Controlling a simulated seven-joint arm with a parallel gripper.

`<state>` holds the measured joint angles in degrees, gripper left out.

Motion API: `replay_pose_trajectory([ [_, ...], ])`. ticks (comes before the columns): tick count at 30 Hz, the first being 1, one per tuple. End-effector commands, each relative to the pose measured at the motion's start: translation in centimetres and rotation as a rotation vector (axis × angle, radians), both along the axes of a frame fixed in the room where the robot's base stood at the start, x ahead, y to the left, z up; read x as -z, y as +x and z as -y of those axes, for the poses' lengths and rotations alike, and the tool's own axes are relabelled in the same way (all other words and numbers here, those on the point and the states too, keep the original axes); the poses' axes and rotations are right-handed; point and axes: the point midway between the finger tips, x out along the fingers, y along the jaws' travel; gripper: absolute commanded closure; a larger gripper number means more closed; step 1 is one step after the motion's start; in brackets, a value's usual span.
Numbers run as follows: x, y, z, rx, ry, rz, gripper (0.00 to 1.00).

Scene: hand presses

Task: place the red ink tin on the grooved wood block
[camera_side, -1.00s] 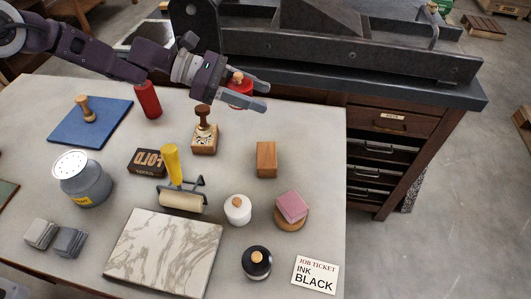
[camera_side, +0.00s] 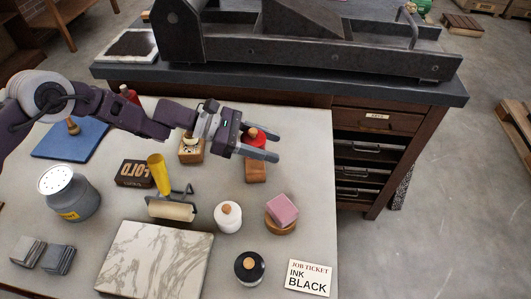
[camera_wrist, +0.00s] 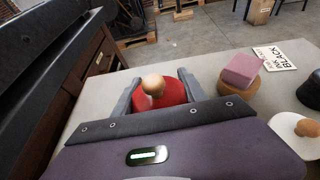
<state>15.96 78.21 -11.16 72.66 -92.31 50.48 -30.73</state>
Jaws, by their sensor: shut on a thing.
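The red ink tin (camera_side: 256,140) has a round wooden knob on top. It also shows in the wrist view (camera_wrist: 172,94), between the two grey fingers. My gripper (camera_side: 260,147) is shut on the tin and holds it upright. The wood block (camera_side: 256,171) stands on the table; in the side view the tin and a finger overlap its upper part. I cannot make out its grooves or the gap between tin and block. The block is hidden in the wrist view.
A pink block on a round wooden piece (camera_side: 281,212), a white jar (camera_side: 228,217) and a black tin (camera_side: 249,267) stand nearer the front. A stamp (camera_side: 191,150) and a yellow-handled roller (camera_side: 172,208) are to the left. The dark press (camera_side: 300,60) stands behind.

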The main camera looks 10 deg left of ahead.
Motion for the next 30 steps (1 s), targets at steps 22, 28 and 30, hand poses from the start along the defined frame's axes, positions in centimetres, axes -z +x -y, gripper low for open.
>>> replay_pose_trajectory([
  [22,3.3,0.0,0.0,0.0,0.0,0.0,0.29],
  [28,3.1,0.0,0.0,0.0,0.0,0.001,0.29],
  [30,2.8,0.0,-0.8,-0.002,0.0,-0.001,0.29],
])
